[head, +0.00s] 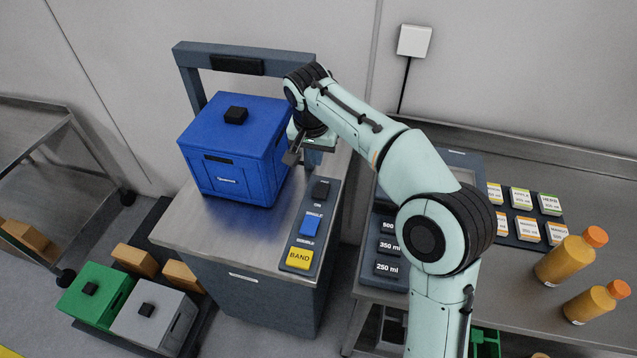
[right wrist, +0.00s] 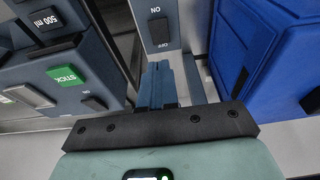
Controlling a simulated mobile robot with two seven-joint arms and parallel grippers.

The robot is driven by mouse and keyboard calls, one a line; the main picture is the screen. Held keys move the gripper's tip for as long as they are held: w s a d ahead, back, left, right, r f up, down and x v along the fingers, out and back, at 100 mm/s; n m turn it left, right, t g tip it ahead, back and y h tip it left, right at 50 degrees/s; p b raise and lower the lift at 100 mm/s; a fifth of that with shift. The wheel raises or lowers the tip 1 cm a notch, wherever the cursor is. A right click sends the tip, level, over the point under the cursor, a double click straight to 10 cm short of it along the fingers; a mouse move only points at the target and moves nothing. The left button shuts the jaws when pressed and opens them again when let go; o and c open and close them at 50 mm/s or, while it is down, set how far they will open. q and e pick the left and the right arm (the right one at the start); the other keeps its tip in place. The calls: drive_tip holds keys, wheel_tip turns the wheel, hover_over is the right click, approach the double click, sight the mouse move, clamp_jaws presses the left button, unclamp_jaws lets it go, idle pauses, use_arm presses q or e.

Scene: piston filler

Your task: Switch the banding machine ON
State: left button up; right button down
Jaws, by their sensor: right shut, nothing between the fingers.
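The banding machine (head: 240,245) has a steel top, a dark arch and a control strip on its right side. Its black ON/OFF rocker switch (head: 320,188) is at the strip's far end; it also shows in the right wrist view (right wrist: 159,33), with its lettering upside down. I cannot tell which way the rocker is tipped. My right gripper (head: 291,158) is shut and empty, above the machine top beside the blue crate (head: 225,180). In the right wrist view its fingers (right wrist: 160,72) point toward the switch, apparently apart from it. My left gripper is out of view.
A blue SINGLE/DOUBLE switch (head: 311,223) and a yellow BAND button (head: 299,257) sit nearer on the strip. The arch (head: 190,85) stands behind the crate. Right, a bench (head: 510,290) holds a volume panel (head: 388,246), labels and orange bottles (head: 565,260).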

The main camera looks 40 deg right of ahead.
sight(318, 197)
drive_tip(key=shift+s+a, duration=0.1)
drive_tip(key=x, duration=0.4)
drive_tip(key=b+x, duration=0.1)
drive_tip(key=x, duration=0.3)
drive_tip(key=b+x, duration=0.1)
drive_tip(key=x, duration=0.4)
drive_tip(key=shift+s+a+f, duration=0.2)
drive_tip(key=shift+s+a, duration=0.15)
drive_tip(key=shift+a, duration=0.05)
drive_tip(key=shift+f, duration=0.35)
drive_tip(key=shift+a, duration=0.1)
drive_tip(key=shift+s+a+f+b, duration=0.1)
drive_tip(key=shift+a+f+b, duration=0.05)
drive_tip(key=shift+f+b, duration=0.25)
drive_tip(key=shift+s+a+f+b, duration=0.15)
drive_tip(key=shift+f+b, duration=0.1)
drive_tip(key=shift+f, duration=0.2)
drive_tip(key=shift+w+d+r, duration=0.1)
drive_tip(key=shift+r, duration=0.15)
drive_tip(key=shift+r+p, duration=0.15)
drive_tip(key=shift+p, duration=0.15)
drive_tip(key=shift+r+p, duration=0.55)
drive_tip(key=shift+r, duration=0.15)
